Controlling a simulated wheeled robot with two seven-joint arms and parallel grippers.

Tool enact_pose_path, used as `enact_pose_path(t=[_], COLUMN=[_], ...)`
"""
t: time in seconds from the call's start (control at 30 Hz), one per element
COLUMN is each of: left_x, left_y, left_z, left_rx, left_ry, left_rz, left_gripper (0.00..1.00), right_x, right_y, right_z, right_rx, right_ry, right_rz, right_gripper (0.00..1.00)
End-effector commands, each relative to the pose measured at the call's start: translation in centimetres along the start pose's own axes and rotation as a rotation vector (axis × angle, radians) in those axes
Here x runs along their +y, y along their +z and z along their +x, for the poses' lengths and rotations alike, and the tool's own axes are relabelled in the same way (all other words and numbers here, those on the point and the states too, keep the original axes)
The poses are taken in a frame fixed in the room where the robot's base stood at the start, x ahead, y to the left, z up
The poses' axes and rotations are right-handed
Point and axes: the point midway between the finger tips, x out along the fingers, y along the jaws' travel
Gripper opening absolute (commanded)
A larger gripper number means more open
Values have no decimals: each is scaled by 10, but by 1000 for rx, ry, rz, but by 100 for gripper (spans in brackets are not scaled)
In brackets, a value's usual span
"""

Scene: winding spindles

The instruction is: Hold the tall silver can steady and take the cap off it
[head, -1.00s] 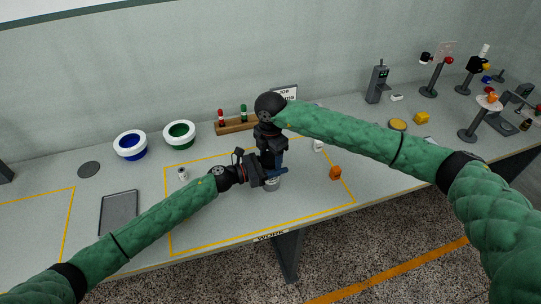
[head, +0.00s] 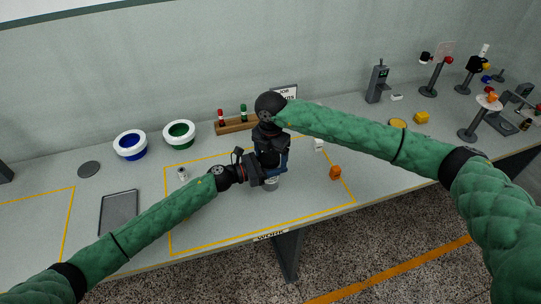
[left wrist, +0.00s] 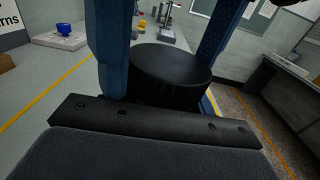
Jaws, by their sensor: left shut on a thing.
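The tall silver can (head: 271,186) stands upright on the bench, mostly hidden by my grippers in the head view. My left gripper (head: 269,180) is shut on its side. In the left wrist view its round black cap (left wrist: 172,66) shows on top, in front of my left gripper's dark palm bar. My right gripper (head: 281,168) points down over the can. Its blue fingers (left wrist: 164,80) stand on either side of the cap in the left wrist view. I cannot tell whether they press on it. My left fingertips are hidden there.
A yellow outline marks the work area. An orange piece (head: 335,172) and a small white item (head: 319,145) lie to the right. A grey tray (head: 118,212), a blue-lined bowl (head: 130,145) and a green-lined bowl (head: 179,134) are left. A wooden rack (head: 235,127) stands behind.

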Motion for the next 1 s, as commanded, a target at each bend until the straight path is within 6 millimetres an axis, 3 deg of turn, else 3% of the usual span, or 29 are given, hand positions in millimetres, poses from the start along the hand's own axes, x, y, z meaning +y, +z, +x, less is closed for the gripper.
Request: enact_pose_path(t=[0.27,0.6,0.77,1.0], left_x=[-2,-2,-2,-2], left_y=[0,-1,-1,0], left_z=[1,1,1,1], left_rx=[-1,0,0,0], left_ry=[-3,-3,-3,-2], left_rz=[0,-1,-1,0], left_gripper=[0,0,0,0], right_x=[1,2,1,2], right_y=[-1,-1,-1,0], right_z=[-3,-39,-47,-66], right_rx=[0,0,0,-3], right_ry=[3,5,3,5], right_rz=[-1,-1,6,150], right_gripper=[80,80,76,76])
